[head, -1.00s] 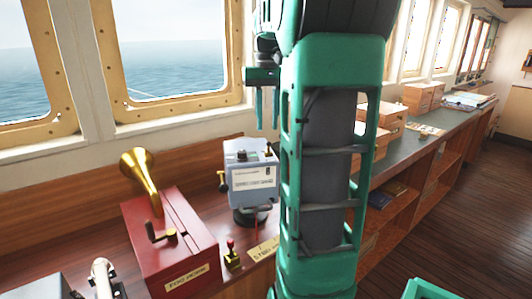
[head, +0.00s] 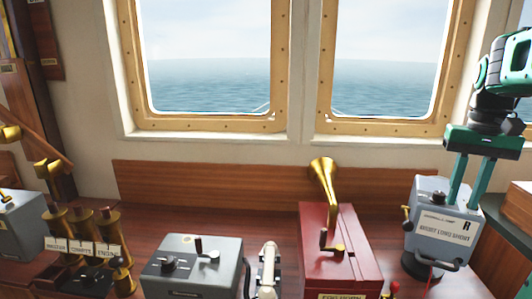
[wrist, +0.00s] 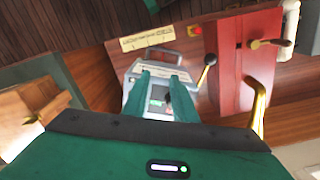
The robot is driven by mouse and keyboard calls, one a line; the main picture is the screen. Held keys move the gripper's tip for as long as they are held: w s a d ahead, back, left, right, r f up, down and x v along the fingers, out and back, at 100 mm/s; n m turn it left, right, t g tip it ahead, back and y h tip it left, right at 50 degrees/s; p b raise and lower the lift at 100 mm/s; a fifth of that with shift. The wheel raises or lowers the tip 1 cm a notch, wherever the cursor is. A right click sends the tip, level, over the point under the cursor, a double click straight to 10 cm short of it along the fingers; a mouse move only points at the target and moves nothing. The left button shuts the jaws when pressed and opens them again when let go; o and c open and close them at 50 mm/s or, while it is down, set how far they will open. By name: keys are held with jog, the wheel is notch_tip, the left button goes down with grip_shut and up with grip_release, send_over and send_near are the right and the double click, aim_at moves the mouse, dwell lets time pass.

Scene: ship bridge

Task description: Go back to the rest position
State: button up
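My gripper (head: 465,200) hangs fingers-down at the right of the head view, its two green fingers apart with nothing between them. The fingers overlap the right part of a grey signal box (head: 442,235) with a white label; I cannot tell from the head view whether they touch it. In the wrist view the open fingers (wrist: 160,98) point at the same grey box (wrist: 132,92), and part of its face shows between them.
A red foghorn box (head: 345,262) with a brass horn (head: 322,180) stands left of the grey box. Further left are a white handset (head: 267,270), a grey control box (head: 192,265) and brass levers (head: 82,232). Windows (head: 210,60) line the wall behind.

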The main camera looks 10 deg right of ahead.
jog(key=s+a+f, duration=1)
jog(key=s+f, duration=0.3)
jog(key=f, duration=0.2)
jog(key=shift+a+n, duration=0.3)
jog(key=shift+a, duration=0.05)
jog(key=shift+m, duration=0.6)
jog(key=w+d+r, duration=0.4)
jog(key=d+r, duration=0.1)
jog(key=r, duration=0.2)
jog(key=w+d+r, duration=0.5)
jog(key=d+r, duration=0.1)
jog(key=r, duration=0.2)
jog(key=w+d+r, duration=0.5)
jog(key=d+r, duration=0.1)
jog(key=r, duration=0.2)
jog(key=shift+w, duration=0.2)
jog(key=shift+d+f, duration=0.1)
jog(key=shift+f, duration=4.25)
jog(key=shift+c, duration=0.3)
jog(key=c, duration=0.5)
